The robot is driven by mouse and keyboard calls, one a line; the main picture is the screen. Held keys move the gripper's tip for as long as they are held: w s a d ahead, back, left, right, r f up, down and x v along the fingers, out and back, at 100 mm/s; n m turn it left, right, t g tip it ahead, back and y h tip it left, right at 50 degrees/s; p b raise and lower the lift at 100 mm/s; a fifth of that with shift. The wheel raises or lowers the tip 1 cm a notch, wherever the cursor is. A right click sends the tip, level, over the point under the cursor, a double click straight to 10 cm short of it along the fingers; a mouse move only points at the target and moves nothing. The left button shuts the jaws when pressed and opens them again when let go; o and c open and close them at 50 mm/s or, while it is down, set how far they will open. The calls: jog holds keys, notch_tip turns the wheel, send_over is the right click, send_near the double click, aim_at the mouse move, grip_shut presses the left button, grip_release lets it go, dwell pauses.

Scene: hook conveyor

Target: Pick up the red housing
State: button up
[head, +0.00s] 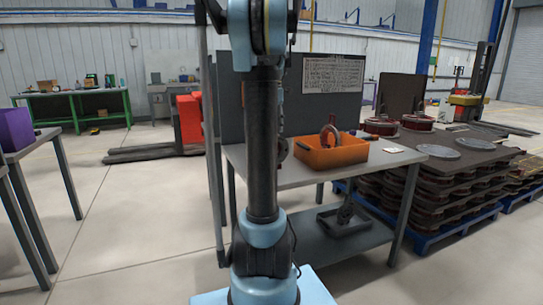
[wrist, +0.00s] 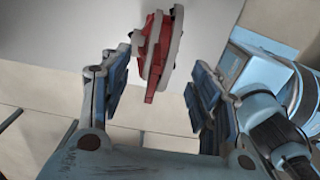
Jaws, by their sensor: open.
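The red housing (wrist: 155,50) shows in the wrist view at the top centre, red with grey rounded parts and a narrow red end towards me. My gripper (wrist: 157,68) is open, with one finger on each side of the housing in the picture. A gap shows on both sides, wider on the right, and neither finger is seen to touch it. How deep the housing lies between the fingers is hard to tell. In the head view my arm hides the gripper.
The orange bin stands on a grey table (head: 390,163) with a lower shelf (head: 340,238). Stacked dark pallets (head: 450,185) stand close on the right. A table with a purple bin (head: 15,130) is at the left edge. Open floor lies between the tables.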

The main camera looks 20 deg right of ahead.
jog(key=shift+w+f, duration=0.2)
jog(key=shift+f, duration=2.35)
jog(key=shift+c, duration=0.3)
grip_shut()
